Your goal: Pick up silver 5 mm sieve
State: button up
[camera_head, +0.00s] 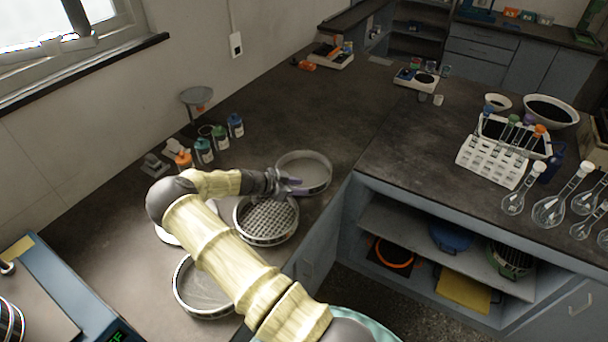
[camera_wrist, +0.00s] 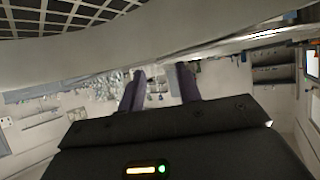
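Three silver round sieves lie on the dark bench in the head view. The coarse-grid sieve (camera_head: 266,238) is in the middle, a finer-mesh sieve (camera_head: 312,172) is behind it, and another fine-mesh sieve (camera_head: 203,311) is in front. No size label is readable. My gripper (camera_head: 292,187) is beside the far edge of the coarse sieve, overlapping the near rim of the back sieve in the picture. In the wrist view, the purple fingers (camera_wrist: 160,80) are apart with nothing visible between them. A curved grey wall (camera_wrist: 160,40) with coarse mesh (camera_wrist: 50,17) fills the top, close by.
Several capped bottles (camera_head: 204,150) and a stand with a dish (camera_head: 197,97) are along the wall side. A blue device (camera_head: 60,285) is at lower left. A test-tube rack (camera_head: 490,160) and flasks (camera_head: 550,210) are on the right bench.

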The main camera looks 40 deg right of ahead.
aim_at(310, 188)
jog(key=shift+s+d+f+p, duration=0.15)
jog(key=shift+s+d+p, duration=0.05)
jog(key=shift+d+p, duration=0.3)
jog(key=p+x, duration=0.1)
jog(key=x, duration=0.2)
jog(key=shift+d+f, duration=0.2)
jog(key=shift+s+d+f, duration=0.1)
jog(key=shift+d+f, duration=0.1)
jog(key=shift+f, duration=0.05)
grip_shut()
